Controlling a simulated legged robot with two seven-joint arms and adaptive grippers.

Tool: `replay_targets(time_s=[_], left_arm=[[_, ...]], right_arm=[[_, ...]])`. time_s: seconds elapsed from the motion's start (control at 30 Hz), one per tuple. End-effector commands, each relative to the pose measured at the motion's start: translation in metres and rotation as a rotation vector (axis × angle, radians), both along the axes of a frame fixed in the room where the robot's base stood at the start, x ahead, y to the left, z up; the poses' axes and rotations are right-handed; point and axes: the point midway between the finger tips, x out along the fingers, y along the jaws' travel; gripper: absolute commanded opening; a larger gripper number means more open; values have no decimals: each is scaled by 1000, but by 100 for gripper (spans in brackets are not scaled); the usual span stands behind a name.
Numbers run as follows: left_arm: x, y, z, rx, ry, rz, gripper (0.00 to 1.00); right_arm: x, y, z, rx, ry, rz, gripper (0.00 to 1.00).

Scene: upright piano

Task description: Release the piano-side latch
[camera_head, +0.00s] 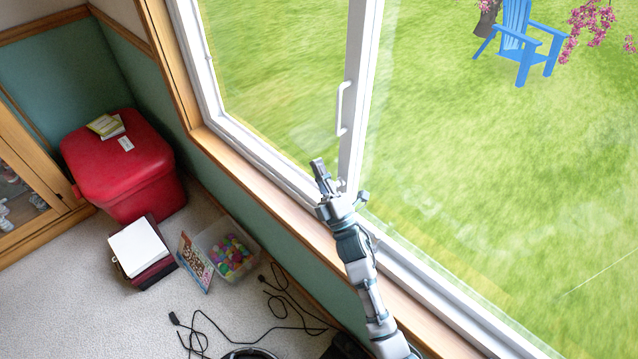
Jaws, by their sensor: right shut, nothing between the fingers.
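A large window with white frames fills the right side. A white pull handle (343,108) is upright on its middle white upright (352,85). My right gripper (318,166) reaches up from the bottom to the foot of this upright, below and left of the handle. Its fingers are together with nothing between them. It appears in front of the left pane's lower edge; I cannot tell whether it touches the frame. I cannot make out a separate latch; my gripper and wrist cover part of the lower frame. The piano and my left gripper are not in view.
A wooden sill (262,193) runs under the window. On the floor at left are a red ottoman (120,165) with books on top, a dark box with white paper (141,246), a clear bin (245,262) of colourful pieces and black cables (283,290). A blue chair (517,42) stands outside.

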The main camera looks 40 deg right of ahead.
Motion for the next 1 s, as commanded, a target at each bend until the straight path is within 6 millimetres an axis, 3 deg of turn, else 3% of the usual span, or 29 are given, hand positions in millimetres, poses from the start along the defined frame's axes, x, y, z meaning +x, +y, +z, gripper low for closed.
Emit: replay_targets(time_s=[0.23,0.83,0.93,1.0], left_arm=[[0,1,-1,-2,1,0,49],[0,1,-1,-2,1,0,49],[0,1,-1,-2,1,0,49],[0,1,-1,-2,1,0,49]], right_arm=[[1,3,22,-3,2,3,0],[0,6,21,-2,2,10,0],[-8,20,15,13,-9,66,0],[-23,42,6,44,-23,158,0]])
